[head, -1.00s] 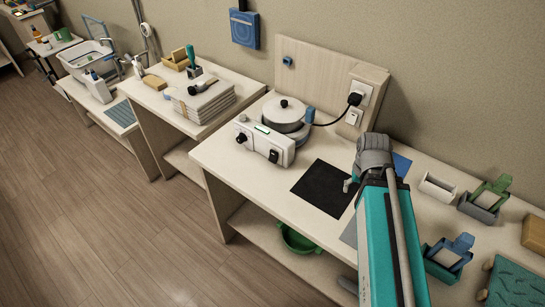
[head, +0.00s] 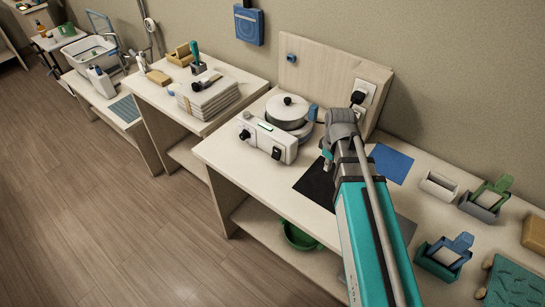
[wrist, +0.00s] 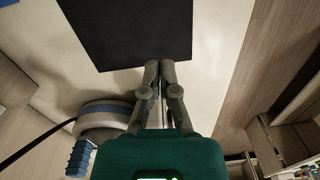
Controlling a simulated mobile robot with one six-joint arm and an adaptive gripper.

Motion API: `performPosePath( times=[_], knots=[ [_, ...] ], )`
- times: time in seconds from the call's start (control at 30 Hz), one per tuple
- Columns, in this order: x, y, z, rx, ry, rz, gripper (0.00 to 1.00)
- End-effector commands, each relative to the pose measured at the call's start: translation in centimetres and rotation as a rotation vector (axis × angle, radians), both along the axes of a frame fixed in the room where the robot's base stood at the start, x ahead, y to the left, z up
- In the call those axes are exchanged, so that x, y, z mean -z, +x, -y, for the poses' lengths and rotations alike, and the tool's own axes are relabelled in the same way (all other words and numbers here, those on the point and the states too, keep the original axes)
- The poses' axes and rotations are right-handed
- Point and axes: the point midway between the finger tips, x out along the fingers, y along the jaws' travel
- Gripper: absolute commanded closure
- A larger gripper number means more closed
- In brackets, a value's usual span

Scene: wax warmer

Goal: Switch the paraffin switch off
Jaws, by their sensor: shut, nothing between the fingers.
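The white wax warmer (head: 268,137) stands on the bench at the left end in the head view, with a round lidded pot (head: 287,110) behind its front box. The box face carries a black knob (head: 244,135) and a dark rocker switch (head: 277,154); I cannot tell the rocker's position. A green light (head: 265,126) shows on top. My gripper (head: 327,162) is shut and empty, to the right of the warmer, above the black mat. In the wrist view, the fingers (wrist: 160,66) are together over the mat's edge, and the pot (wrist: 105,118) shows at lower left.
The black mat (head: 316,186) lies right of the warmer, with a blue sheet (head: 391,163) beyond my arm. A black plug (head: 357,97) sits in the wall panel's socket; the outlet's lower part is hidden by my arm. Small holders (head: 486,200) stand at right.

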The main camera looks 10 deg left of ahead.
Motion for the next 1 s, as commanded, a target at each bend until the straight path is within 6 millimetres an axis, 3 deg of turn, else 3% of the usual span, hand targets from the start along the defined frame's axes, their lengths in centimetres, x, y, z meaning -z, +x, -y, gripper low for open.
performPosePath(
  times=[0.4,1.0],
  knots=[
    [-0.8,2.9,-6.8,-0.565,0.029,-0.002,1.00],
    [-1.9,5.3,-17.1,-1.368,0.077,0.005,1.00]
  ],
)
